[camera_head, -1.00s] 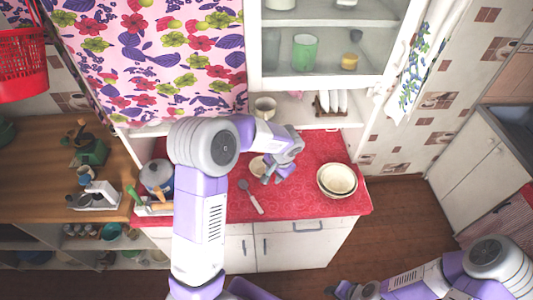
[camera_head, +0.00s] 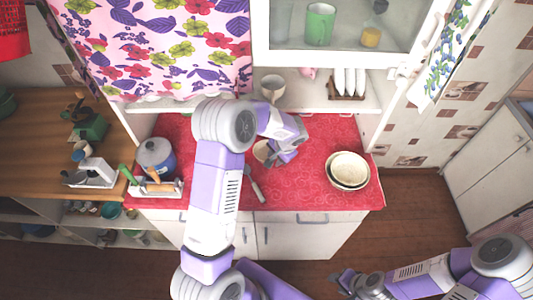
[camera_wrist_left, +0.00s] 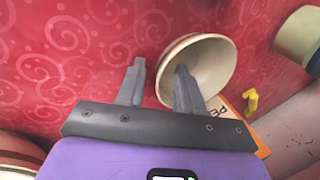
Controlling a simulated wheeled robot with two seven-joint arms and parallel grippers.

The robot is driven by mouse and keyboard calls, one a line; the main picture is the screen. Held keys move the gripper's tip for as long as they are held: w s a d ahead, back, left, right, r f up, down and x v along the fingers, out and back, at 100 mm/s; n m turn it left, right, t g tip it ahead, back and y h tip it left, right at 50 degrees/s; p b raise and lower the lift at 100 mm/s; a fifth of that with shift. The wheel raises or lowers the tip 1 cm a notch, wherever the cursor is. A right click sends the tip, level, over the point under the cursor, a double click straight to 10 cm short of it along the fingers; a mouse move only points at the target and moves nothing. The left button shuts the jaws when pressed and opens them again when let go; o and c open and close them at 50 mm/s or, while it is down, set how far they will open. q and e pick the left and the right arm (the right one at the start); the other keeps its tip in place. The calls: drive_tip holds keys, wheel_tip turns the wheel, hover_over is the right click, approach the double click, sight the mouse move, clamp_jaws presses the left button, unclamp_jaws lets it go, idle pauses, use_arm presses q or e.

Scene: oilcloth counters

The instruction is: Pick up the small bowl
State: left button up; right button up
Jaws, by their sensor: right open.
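The small cream bowl (camera_head: 262,151) sits on the red oilcloth counter (camera_head: 305,185), partly hidden by my left gripper (camera_head: 274,160). In the left wrist view the bowl (camera_wrist_left: 208,62) lies ahead, its hollow facing my gripper. The left gripper's fingers (camera_wrist_left: 160,85) are apart. The right-hand finger overlaps the bowl's hollow and the left-hand finger is outside its rim. I cannot tell whether either touches it. My right gripper (camera_head: 345,283) is open and empty, low over the floor in front of the counter.
A larger stack of bowls (camera_head: 348,170) stands at the counter's right. A spoon-like utensil (camera_head: 254,188) lies in front of the small bowl. A lidded pot (camera_head: 157,157) stands at the left. A mug (camera_head: 272,88) is on the shelf behind.

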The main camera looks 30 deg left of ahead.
use_arm(q)
drive_tip(key=shift+f, duration=0.15)
clamp_jaws()
idle(0.4)
